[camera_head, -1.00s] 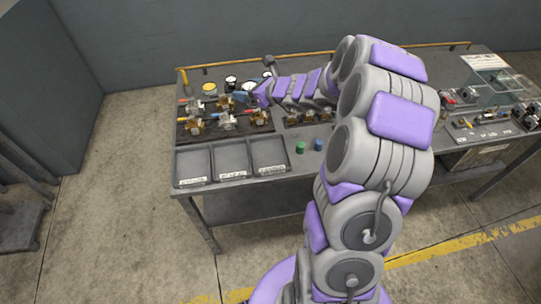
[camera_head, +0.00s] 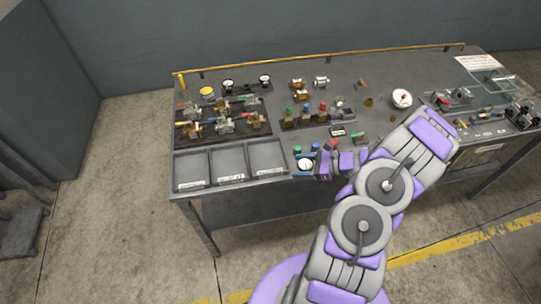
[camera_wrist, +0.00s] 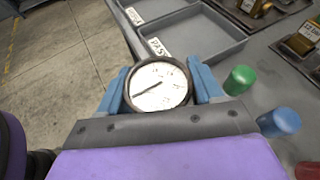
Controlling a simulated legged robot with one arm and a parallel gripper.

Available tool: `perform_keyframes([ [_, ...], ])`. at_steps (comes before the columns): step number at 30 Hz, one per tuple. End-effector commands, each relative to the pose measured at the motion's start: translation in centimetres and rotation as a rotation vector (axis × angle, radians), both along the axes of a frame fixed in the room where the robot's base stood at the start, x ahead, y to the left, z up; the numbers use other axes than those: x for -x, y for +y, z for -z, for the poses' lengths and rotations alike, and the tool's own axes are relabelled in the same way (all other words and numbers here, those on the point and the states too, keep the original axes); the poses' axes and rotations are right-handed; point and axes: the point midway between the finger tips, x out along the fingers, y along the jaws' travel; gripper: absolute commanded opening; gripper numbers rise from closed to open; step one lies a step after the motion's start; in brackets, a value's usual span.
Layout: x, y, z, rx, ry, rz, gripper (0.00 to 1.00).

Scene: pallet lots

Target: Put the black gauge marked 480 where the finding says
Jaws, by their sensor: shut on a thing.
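My gripper (camera_head: 308,170) is over the front edge of the bench, just right of the trays. Its blue fingers are shut on a round gauge (camera_head: 305,163) with a dark rim and a white face. In the wrist view the gauge (camera_wrist: 158,85) sits between both fingertips, face toward the camera, its dark needle pointing lower left. The marking on its face is too small to read. Three shallow grey trays, left (camera_head: 192,169), middle (camera_head: 229,163) and right (camera_head: 267,156), carry front labels. The head view does not make the labels legible.
A green button (camera_wrist: 240,79) and a blue one (camera_wrist: 279,121) are close to the right of my gripper. Valves fill a dark rack (camera_head: 222,122) behind the trays. A white paper (camera_head: 478,63) lies at the back right.

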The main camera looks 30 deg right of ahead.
Motion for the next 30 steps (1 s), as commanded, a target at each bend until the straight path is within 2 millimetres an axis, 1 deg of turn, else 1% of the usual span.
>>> perform_keyframes([
  [1,-1.0,0.6,0.2,0.001,0.000,-0.007,0.25],
  [3,-2.6,1.0,0.5,-0.002,0.002,-0.007,0.25],
  [9,-7.3,1.9,1.1,-0.006,0.000,-0.005,0.25],
  [12,-9.4,2.6,1.3,-0.008,-0.001,-0.004,0.25],
  [15,-11.1,3.1,1.3,-0.007,-0.001,-0.004,0.25],
  [18,-12.1,3.4,1.3,-0.005,-0.001,-0.001,0.25],
  [23,-12.8,4.0,1.3,-0.004,-0.001,0.000,0.25],
  [26,-13.8,4.5,1.4,-0.003,-0.001,-0.002,0.25],
  [30,-13.7,4.1,3.9,-0.008,0.003,0.002,0.25],
])
